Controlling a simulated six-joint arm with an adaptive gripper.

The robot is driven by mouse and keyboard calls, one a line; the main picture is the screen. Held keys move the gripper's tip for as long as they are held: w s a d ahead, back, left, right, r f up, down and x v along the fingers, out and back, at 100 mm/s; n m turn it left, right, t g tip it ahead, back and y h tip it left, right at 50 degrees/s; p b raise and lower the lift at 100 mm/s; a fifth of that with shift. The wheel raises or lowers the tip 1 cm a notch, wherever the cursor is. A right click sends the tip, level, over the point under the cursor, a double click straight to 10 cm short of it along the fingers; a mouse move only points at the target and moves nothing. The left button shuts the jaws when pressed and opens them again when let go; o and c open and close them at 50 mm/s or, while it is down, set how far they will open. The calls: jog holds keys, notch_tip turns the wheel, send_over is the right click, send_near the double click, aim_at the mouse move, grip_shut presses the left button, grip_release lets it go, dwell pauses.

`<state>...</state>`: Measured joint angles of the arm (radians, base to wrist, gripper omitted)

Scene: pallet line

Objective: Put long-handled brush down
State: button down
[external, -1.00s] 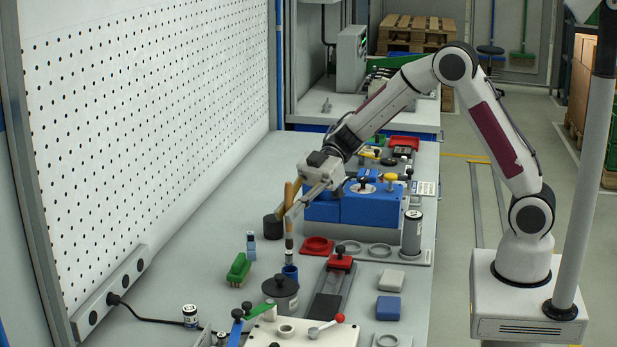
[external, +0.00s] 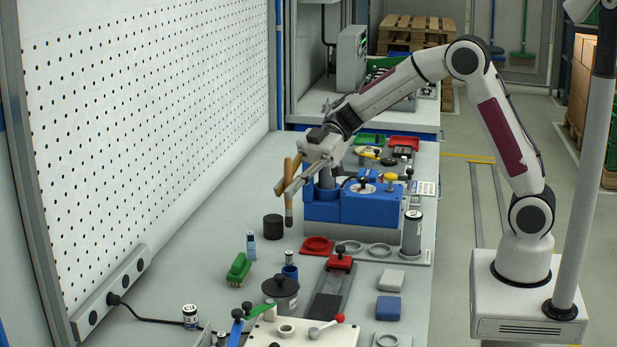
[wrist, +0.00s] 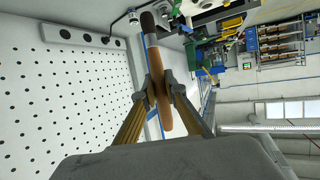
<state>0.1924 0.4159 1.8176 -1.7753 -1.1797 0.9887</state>
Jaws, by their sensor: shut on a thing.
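The long-handled brush (external: 289,205) has a brown wooden handle and a dark end. It hangs nearly upright above the grey bench (external: 185,262), dark end down, clear of the surface. My gripper (external: 287,190) is shut around the handle. In the wrist view, my gripper (wrist: 163,93) has one finger on each side of the brush handle (wrist: 155,68), and the dark end points toward the top of the picture.
A black cylinder (external: 273,227) stands just below and left of the brush. A blue fixture (external: 372,207) is to the right. The bench's left side is mostly free.

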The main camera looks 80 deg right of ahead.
aim_at(287, 164)
notch_tip(287, 164, up, 5)
jog(key=shift+w+d+r, duration=0.2)
jog(key=shift+d+r, duration=0.05)
jog(key=w+d+m+t+h, duration=0.1)
jog(key=w+d, duration=0.3)
jog(key=d, duration=0.7)
jog(key=w+d+m+t+h, duration=0.1)
jog(key=w+d+m+t, duration=0.15)
jog(key=d, duration=0.85)
jog(key=w+d+m+t+h, duration=0.1)
jog(key=w+d, duration=0.3)
jog(key=d, duration=0.7)
notch_tip(287, 164, down, 12)
jog(key=shift+r, duration=0.25)
jog(key=shift+a+f+g, duration=0.1)
jog(key=shift+g, duration=0.15)
notch_tip(287, 164, down, 6)
jog(key=shift+f, duration=0.15)
jog(key=shift+f, duration=1.75)
